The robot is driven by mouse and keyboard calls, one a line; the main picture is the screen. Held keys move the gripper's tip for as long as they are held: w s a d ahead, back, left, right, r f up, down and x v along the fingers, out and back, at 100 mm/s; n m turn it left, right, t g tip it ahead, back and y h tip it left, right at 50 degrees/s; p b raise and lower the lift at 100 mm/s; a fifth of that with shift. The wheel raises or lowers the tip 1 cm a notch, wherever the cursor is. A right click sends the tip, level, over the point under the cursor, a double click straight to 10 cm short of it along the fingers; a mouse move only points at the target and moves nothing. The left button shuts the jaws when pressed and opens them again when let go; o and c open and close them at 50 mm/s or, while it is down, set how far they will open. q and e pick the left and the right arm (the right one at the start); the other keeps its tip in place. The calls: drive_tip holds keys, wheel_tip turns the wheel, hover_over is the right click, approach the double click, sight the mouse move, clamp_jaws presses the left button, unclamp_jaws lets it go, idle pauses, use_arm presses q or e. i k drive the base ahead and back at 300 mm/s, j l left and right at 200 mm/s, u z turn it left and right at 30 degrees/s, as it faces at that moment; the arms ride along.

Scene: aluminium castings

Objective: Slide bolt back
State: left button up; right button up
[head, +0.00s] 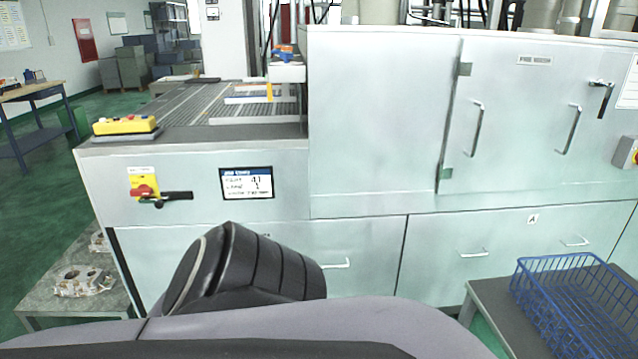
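A pale green machine cabinet (380,120) fills the middle and right. Its closed door (520,130) has two upright bar handles, and a dark latch-like piece (602,97) sits at the door's upper right. I cannot tell for sure which of these dark pieces is the bolt. Neither of my grippers shows; only a dark part of my own body fills the bottom middle.
A blue wire basket (575,300) stands on a grey table at the lower right. Metal castings (82,280) lie on a low table at the lower left. A yellow control box (125,125) sits on the machine's left corner.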

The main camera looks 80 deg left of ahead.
sight(158, 201)
drive_tip(key=u, duration=3.55)
drive_tip(key=i+j, duration=0.2)
drive_tip(key=j, duration=0.2)
drive_tip(key=i+j, duration=0.2)
drive_tip(key=j, duration=0.15)
drive_tip(key=i+j+z, duration=0.1)
drive_tip(key=j, duration=0.3)
drive_tip(key=i+j, duration=0.25)
drive_tip(key=j, duration=0.15)
drive_tip(key=i+j+z, duration=0.1)
drive_tip(key=j, duration=0.3)
drive_tip(key=i+j, duration=0.25)
drive_tip(key=j, duration=0.15)
drive_tip(key=i+j, duration=0.15)
drive_tip(key=j, duration=0.25)
drive_tip(key=i+j+z, duration=0.1)
drive_tip(key=j, duration=0.3)
drive_tip(key=i, duration=0.05)
